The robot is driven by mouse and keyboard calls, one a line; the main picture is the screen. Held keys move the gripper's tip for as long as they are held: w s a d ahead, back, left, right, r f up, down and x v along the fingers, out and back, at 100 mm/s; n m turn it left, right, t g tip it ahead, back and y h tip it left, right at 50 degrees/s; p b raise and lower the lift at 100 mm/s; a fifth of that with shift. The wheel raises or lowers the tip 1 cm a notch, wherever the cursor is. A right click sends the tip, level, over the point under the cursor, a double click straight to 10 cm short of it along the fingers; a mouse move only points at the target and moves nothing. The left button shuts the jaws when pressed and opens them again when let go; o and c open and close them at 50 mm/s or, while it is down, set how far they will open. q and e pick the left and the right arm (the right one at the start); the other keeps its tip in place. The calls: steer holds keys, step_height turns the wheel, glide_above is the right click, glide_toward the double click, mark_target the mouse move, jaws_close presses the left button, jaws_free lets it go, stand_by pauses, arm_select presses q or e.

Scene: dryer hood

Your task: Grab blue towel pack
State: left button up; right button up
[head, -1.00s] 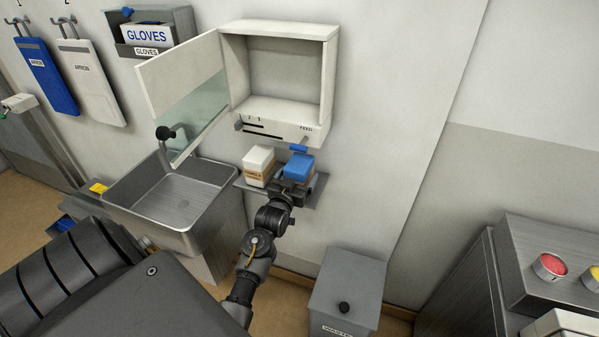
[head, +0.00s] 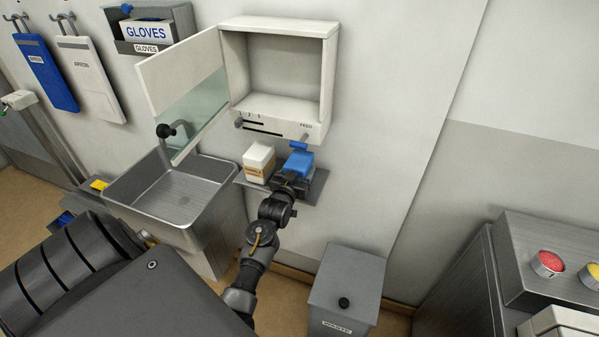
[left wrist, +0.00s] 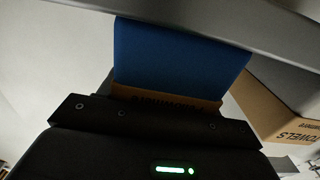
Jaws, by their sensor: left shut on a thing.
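The blue towel pack (head: 299,162) is at the shelf under the open wall dispenser. Its blue top and a brown printed band show in the left wrist view (left wrist: 180,62). My left gripper (head: 291,181) is shut on the blue pack. The jaws hide its lower part, and I cannot tell whether it still touches the shelf. A white towel pack (head: 259,159) with a brown band stands just left of it; its band marked TOWELS shows in the left wrist view (left wrist: 285,122). My right gripper is not in view.
A sink (head: 180,195) is left of the shelf (head: 313,194). A grey waste bin (head: 347,285) stands below right.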

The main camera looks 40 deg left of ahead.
mark_target(298, 161)
arm_select(q)
steer(key=shift+s+r+b, duration=0.1)
steer(key=shift+r+b, duration=0.1)
steer(key=shift+b, duration=0.2)
steer(key=r, duration=0.2)
steer(key=r+b, duration=0.1)
steer(key=r, duration=0.1)
steer(key=s+r+b, duration=0.1)
steer(key=r, duration=0.1)
steer(key=shift+d+r, duration=0.2)
steer(key=shift+d, duration=0.05)
steer(key=b+v, duration=0.3)
steer(key=v, duration=1.5)
steer(key=shift+s+d, duration=0.2)
steer(key=shift+s, duration=0.15)
